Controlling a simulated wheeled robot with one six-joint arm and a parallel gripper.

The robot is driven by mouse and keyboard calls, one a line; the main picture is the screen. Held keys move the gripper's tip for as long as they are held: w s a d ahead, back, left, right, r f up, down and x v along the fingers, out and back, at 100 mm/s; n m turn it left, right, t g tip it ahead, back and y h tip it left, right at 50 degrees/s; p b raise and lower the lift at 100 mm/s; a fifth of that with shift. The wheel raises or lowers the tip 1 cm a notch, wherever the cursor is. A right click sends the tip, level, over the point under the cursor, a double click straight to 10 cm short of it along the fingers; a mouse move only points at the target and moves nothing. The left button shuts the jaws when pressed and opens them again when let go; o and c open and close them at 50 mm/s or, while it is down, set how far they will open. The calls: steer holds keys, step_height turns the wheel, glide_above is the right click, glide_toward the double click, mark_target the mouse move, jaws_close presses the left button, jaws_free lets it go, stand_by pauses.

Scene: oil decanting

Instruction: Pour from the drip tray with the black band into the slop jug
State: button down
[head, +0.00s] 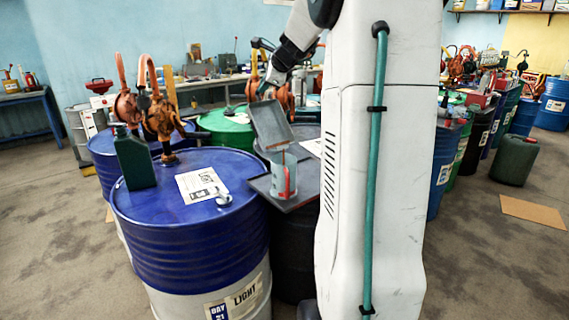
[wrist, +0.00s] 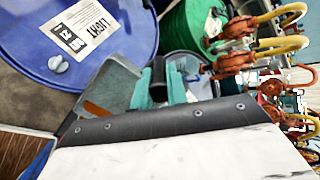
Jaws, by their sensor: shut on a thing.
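The drip tray (head: 269,124) is grey and steeply tilted in the head view, its lower edge just above the slop jug. It also shows in the wrist view (wrist: 115,82), beside my gripper's teal fingers (wrist: 158,84). My gripper (head: 268,90) is shut on the tray at its upper end, around a dark part. The slop jug (head: 278,182) is pale grey with a red strip, and stands upright. An orange-brown patch shows by the tray's edge in the wrist view; I cannot tell whether it is liquid.
The jug stands on a dark flat tray (head: 257,184) over a black drum. A blue drum (head: 190,225) stands at the left, bearing a dark green can (head: 134,158), a label sheet (head: 200,184) and orange hand pumps (head: 160,115). A green-topped drum (head: 226,128) is behind.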

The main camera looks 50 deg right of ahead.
steer(key=shift+s+a+r+t, duration=0.1)
steer(key=shift+s+r+t, duration=0.2)
steer(key=shift+s, duration=0.2)
steer(key=shift+s+a+f+t+p, duration=0.15)
steer(key=shift+s+t+p, duration=0.25)
steer(key=shift+s, duration=0.25)
steer(key=shift+w+g, duration=0.4)
steer(key=shift+w, duration=0.4)
steer(key=shift+w+d, duration=0.2)
